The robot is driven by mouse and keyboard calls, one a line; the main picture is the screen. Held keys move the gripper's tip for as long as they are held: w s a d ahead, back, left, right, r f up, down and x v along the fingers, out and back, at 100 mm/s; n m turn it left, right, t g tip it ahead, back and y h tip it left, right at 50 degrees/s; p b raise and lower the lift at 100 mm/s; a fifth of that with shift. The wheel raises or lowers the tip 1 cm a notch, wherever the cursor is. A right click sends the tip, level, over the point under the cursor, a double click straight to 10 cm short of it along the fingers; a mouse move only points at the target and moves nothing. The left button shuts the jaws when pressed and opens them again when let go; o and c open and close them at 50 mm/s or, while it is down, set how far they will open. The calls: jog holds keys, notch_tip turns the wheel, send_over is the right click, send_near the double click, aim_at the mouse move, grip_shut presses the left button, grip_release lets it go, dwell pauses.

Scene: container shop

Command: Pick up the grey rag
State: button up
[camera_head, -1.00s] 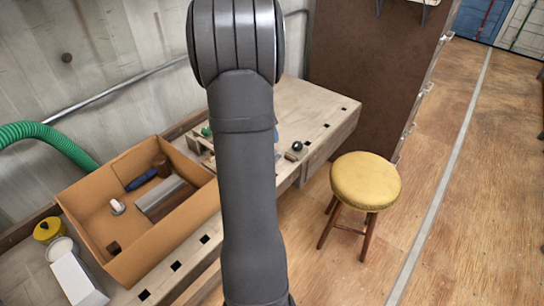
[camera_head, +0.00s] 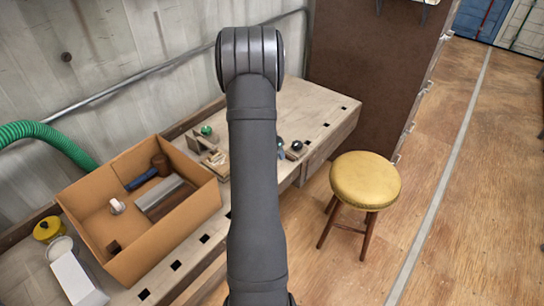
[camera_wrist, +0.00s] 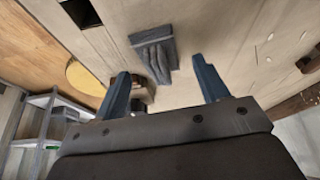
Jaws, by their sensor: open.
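In that view the rag appears ahead of and between the fingertips, nearer the left one. How far the fingers are above it is hard to tell. In the head view my own arm hides most of the gripper. A small blue-grey patch shows at the arm's right edge; I cannot tell whether it is rag or finger.
A cardboard box (camera_head: 94,228) holding several items stands on the bench (camera_head: 314,100) at the left. Small tools with a green knob (camera_head: 206,130) sit left of my arm, and a dark ball-topped piece (camera_head: 297,146) right of it. A yellow stool (camera_head: 365,181) stands on the floor.

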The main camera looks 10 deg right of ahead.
jog(key=shift+w+d+f, duration=0.15)
jog(key=shift+w+f, duration=0.05)
jog(key=shift+f, duration=0.4)
jog(key=c, duration=1.1)
jog(key=shift+o, duration=0.2)
jog(key=shift+r, duration=0.1)
jog(key=shift+r, duration=0.45)
jog(key=r, duration=0.3)
jog(key=shift+s+d+r, duration=0.25)
jog(key=shift+d+r, duration=0.15)
jog(key=s+d+r, duration=0.6)
jog(key=d, duration=0.2)
jog(key=shift+s+d, duration=0.15)
jog(key=shift+s, duration=0.25)
jog(key=shift+r, duration=0.1)
